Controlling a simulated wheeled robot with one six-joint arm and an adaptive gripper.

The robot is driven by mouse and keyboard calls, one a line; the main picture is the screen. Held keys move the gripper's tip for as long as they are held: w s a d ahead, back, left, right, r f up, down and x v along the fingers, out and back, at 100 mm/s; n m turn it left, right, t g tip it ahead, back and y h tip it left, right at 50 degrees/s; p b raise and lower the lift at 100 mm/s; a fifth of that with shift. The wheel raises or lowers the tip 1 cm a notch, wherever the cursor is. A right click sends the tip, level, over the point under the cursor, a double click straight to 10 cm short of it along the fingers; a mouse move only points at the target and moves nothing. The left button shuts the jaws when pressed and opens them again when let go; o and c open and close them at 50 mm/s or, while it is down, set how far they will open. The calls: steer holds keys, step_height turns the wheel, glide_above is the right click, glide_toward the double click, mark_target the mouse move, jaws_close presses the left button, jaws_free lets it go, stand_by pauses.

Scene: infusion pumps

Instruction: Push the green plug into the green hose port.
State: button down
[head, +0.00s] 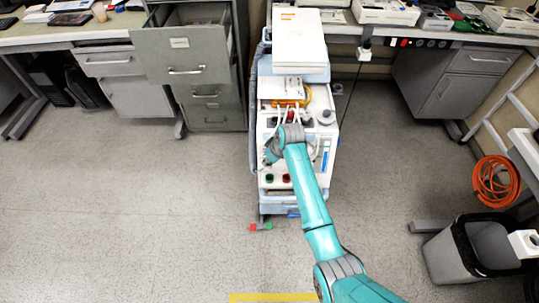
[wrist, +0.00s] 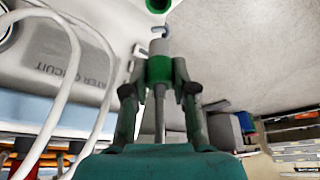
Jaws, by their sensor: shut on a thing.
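My gripper (wrist: 159,78) is shut on the green plug (wrist: 160,68) in the wrist view, with one finger on each side of its green collar. A pale grey tip extends from the plug toward the top of the picture. The green hose port (wrist: 157,5) is a green ring with a dark hole, cut off by the top edge, and there is a gap between it and the plug's tip. In the head view, the green port (head: 269,178) is low on the white machine's front. My arm hides the plug and fingertips there.
A red port (head: 286,178) sits right of the green one on the white machine (head: 309,180). White hoses (wrist: 62,100) loop at the wrist view's left. A filing cabinet (head: 205,115) with an open drawer stands left, and a bin (head: 452,252) right. The left floor is clear.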

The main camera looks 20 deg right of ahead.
glide_above(267, 177)
steer(key=s, duration=0.1)
steer(key=shift+s+d+f, duration=0.1)
steer(key=shift+d+f, duration=0.1)
steer(key=shift+f, duration=1.4)
steer(key=shift+d+f, duration=0.15)
steer(key=shift+f, duration=1.45)
steer(key=shift+f, duration=1.45)
steer(key=shift+s+f, duration=0.15)
steer(key=shift+f, duration=0.2)
steer(key=c, duration=0.8)
jaws_free()
steer(key=shift+f, duration=0.15)
steer(key=shift+c, duration=0.2)
steer(key=shift+d+r, duration=0.1)
steer(key=shift+r, duration=0.4)
steer(key=v, duration=1.1)
steer(key=shift+s, duration=0.15)
